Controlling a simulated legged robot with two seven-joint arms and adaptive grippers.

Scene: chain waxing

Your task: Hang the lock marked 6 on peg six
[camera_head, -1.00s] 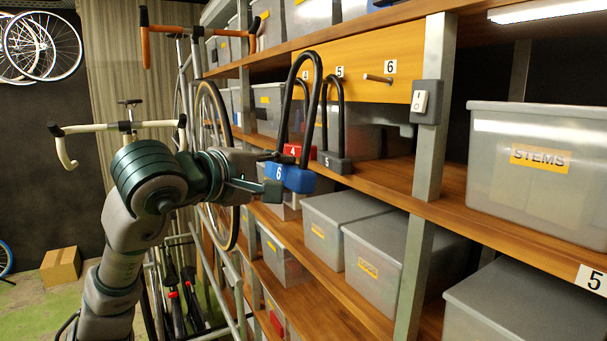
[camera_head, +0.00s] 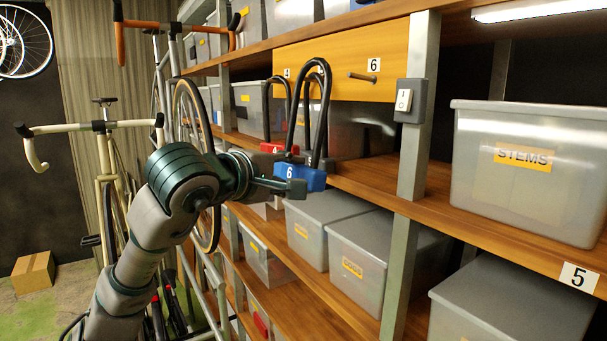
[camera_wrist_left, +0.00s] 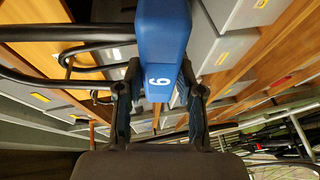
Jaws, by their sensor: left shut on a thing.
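The blue lock marked 6 (camera_head: 311,178) is held upright by its body in my left gripper (camera_head: 279,184), with its black U-shackle rising above. The wrist view shows the blue body (camera_wrist_left: 162,40) between my two fingers (camera_wrist_left: 160,88). Peg six (camera_head: 362,77) sticks out of the orange board beside the 6 label and is bare. The shackle top appears left of this peg and a little higher; the shackle is apart from it in the picture. A red lock marked 4 (camera_head: 277,148) is partly hidden behind. The lock marked 5 is mostly hidden. My right gripper is out of view.
A steel upright (camera_head: 416,150) with a switch box (camera_head: 411,101) stands right of peg six. The wooden shelf (camera_head: 385,184) runs below the board. Grey bins (camera_head: 355,240) fill the shelves, and bicycles (camera_head: 100,165) stand at left.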

